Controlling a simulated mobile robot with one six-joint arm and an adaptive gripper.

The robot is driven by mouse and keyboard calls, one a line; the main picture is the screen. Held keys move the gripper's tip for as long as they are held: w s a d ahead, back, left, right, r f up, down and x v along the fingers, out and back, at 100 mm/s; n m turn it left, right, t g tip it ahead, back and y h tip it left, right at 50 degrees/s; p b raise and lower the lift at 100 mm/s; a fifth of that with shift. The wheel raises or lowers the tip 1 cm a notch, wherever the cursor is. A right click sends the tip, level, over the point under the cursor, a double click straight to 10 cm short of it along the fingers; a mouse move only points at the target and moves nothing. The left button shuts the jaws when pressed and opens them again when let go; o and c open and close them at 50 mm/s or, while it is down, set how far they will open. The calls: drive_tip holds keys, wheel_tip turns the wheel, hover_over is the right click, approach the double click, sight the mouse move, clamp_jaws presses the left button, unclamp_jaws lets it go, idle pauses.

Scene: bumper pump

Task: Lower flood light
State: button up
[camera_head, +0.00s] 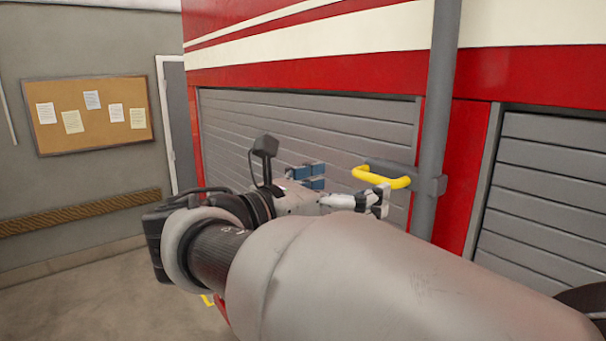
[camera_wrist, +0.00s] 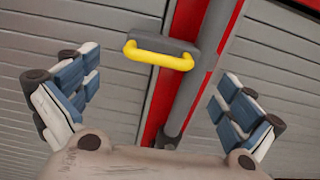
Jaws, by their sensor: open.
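A yellow handle (camera_head: 381,177) sticks out from a grey bracket (camera_head: 432,185) on a grey vertical pole (camera_head: 440,110) beside the red truck. My gripper (camera_head: 345,190) is open and empty, just left of the handle in the head view. In the wrist view, the yellow handle (camera_wrist: 158,56) lies ahead, above and between the open fingers of my gripper (camera_wrist: 165,105), with no finger seen touching it. The pole (camera_wrist: 205,70) runs just right of the handle there. The flood light itself is not seen in either view.
The red truck side (camera_head: 310,60) with grey roller shutters (camera_head: 350,120) stands close behind the pole and my gripper. A cork board (camera_head: 88,117) hangs on the far left wall. The floor (camera_head: 100,300) at the lower left is clear.

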sight(370, 179)
drive_tip(key=x, duration=0.6)
drive_tip(key=shift+w, duration=0.15)
